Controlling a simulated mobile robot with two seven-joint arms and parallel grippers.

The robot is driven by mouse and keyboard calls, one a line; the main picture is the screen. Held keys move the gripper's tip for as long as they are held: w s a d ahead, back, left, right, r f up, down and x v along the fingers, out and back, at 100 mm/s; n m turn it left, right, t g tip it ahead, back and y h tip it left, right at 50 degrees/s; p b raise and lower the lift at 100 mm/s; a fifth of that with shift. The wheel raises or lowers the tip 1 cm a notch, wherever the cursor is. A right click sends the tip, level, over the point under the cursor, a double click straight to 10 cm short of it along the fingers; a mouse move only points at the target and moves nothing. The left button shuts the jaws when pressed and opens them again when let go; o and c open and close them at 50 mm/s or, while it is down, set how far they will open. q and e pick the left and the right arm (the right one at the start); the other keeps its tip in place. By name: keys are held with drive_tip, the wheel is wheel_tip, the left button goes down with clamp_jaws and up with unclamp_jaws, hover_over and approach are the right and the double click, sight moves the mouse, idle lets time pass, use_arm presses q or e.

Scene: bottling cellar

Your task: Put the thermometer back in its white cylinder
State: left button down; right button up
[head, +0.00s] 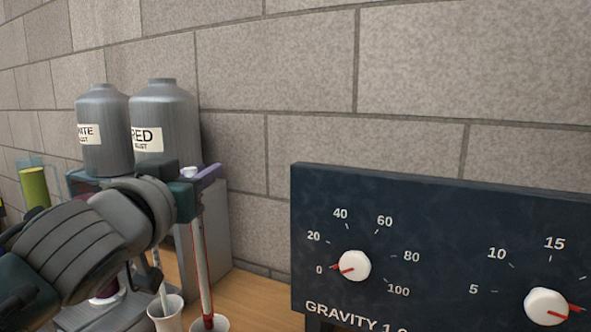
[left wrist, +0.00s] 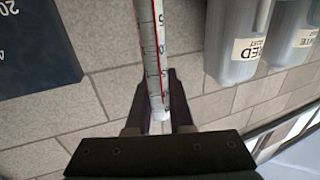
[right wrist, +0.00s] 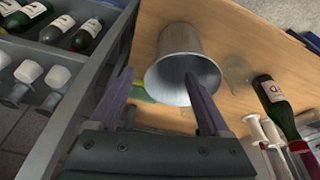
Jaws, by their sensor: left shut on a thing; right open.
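My left gripper (head: 196,180) is shut on the thermometer (head: 202,265), a thin white rod with a red line, and holds it by its top end, nearly upright. In the left wrist view the scale marks on the thermometer (left wrist: 152,45) show between the purple fingers (left wrist: 160,95). Its lower end reaches the mouth of a white cylinder with a red inside (head: 218,325), cut off by the bottom edge. I cannot tell how far it is inside. Another white cylinder (head: 172,322) stands to its left with a pale rod in it. My right gripper (right wrist: 160,88) is open and empty.
Two grey canisters (head: 163,120) stand behind the left gripper. A dark dial panel (head: 440,250) fills the right. In the right wrist view a grey metal cup (right wrist: 178,42) is beyond the fingers, a wine bottle (right wrist: 275,105) lies right, and a bottle crate (right wrist: 105,50) is left.

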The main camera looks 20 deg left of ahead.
use_arm(q)
drive_tip(key=shift+f+b, duration=1.35)
drive_tip(key=shift+f, duration=0.2)
use_arm(e)
drive_tip(key=shift+f, duration=1.35)
use_arm(q)
drive_tip(key=shift+f, duration=0.1)
use_arm(e)
drive_tip(key=shift+f, duration=0.1)
drive_tip(key=shift+f+b, duration=2.05)
drive_tip(key=shift+b, duration=0.15)
use_arm(q)
wheel_tip(320, 180, down, 5)
drive_tip(key=shift+r, duration=0.15)
drive_tip(key=c, duration=0.7)
unclamp_jaws()
